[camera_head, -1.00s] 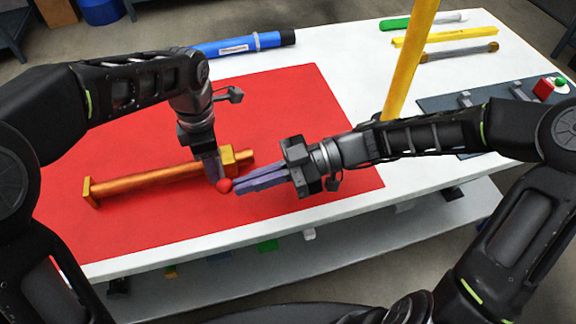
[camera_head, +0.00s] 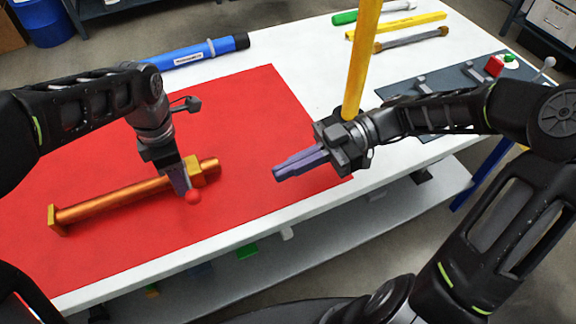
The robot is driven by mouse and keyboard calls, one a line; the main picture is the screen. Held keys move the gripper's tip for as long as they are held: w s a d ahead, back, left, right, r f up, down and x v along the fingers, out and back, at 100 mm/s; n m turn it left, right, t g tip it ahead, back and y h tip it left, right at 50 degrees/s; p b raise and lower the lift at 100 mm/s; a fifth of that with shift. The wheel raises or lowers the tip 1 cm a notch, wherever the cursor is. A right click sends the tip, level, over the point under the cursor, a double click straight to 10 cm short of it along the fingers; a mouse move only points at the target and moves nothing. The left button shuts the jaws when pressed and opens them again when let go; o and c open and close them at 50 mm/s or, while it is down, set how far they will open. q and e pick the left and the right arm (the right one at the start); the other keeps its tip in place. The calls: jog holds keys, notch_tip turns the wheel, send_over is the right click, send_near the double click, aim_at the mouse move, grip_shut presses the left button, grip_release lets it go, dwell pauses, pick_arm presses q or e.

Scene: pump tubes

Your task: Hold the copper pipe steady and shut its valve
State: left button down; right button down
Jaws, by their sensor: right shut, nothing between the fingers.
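The copper pipe (camera_head: 125,199) lies on the red mat (camera_head: 255,115) at the left, with a yellow square end piece (camera_head: 55,221) and a yellow valve block (camera_head: 199,176). The valve's red knob (camera_head: 193,197) shows at the near side of the block. My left gripper (camera_head: 184,188) reaches down at the pipe beside the valve block, its fingers closed around the pipe; its far finger is mostly hidden. My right gripper (camera_head: 279,173) is shut and empty above the mat, right of the knob and clearly apart from it.
A blue tube (camera_head: 190,54) lies at the table's far edge. A yellow post (camera_head: 362,60) rises behind my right wrist. Green-white, yellow and grey tubes (camera_head: 412,39) lie at the back right, near a dark board (camera_head: 395,92) with fittings. The mat between pipe and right gripper is clear.

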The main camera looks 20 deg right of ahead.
pick_arm(q)
jog(key=c, duration=0.5)
grip_release()
jog(key=shift+r, duration=0.1)
notch_tip(320, 180, up, 12)
jog(key=shift+f, duration=0.1)
jog(key=shift+s, duration=0.1)
dwell(0.4)
